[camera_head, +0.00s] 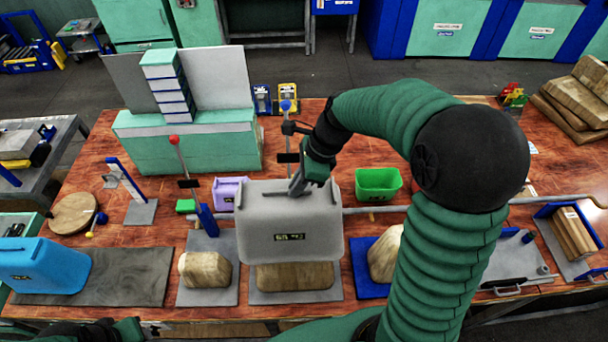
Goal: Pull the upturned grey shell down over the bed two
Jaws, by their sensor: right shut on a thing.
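The grey shell (285,228) is in the middle of the table, raised and tilted above a wooden block on a grey base plate (294,296). Its small dark label faces me; I cannot read it surely. The wooden block (295,276) shows below the shell's lower edge. My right gripper (300,184) is shut on the shell at its top, by the handle. My arm partly hides the area to the right. My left gripper (108,332) shows only partly at the bottom left edge, away from the shell; its fingers are unclear.
Left of the shell, another wooden block (205,270) sits on a plate beside a blue lever base with a red-knobbed rod (175,142). A blue shell (42,266) lies at far left. A purple bin (229,190) and green bin (377,184) stand behind. A grey pipe (553,201) runs across.

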